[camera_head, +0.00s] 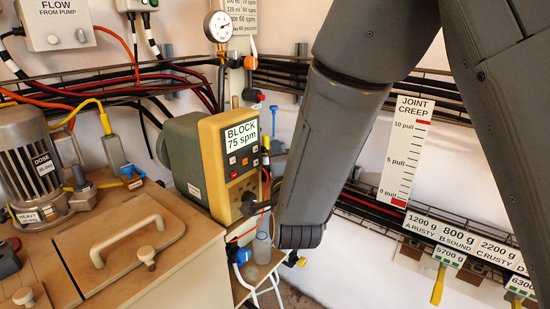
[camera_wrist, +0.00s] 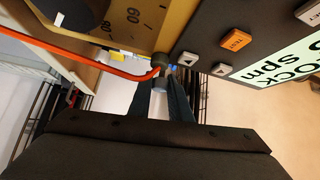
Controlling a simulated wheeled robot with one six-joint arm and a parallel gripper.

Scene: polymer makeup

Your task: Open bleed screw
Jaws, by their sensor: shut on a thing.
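The yellow-fronted pump (camera_head: 230,165) reads "BLOCK 75 spm" and stands at centre left in the head view. In the wrist view, its dark button panel (camera_wrist: 215,45) is at upper right and its yellow dial face (camera_wrist: 130,25) at the top. My gripper (camera_wrist: 168,78) reaches in under the pump, its two dark fingers closed around a small part beside a dark round fitting (camera_wrist: 157,63). This part appears to be the bleed screw, mostly hidden between the fingertips. In the head view my arm hides most of the gripper.
An orange tube (camera_wrist: 80,57) runs to the dark fitting, close to the left finger. A clear bottle (camera_head: 262,247) stands below the pump. A wooden lid (camera_head: 120,245) with a handle lies at left. A pressure gauge (camera_head: 218,27) is above. Cables run along the wall.

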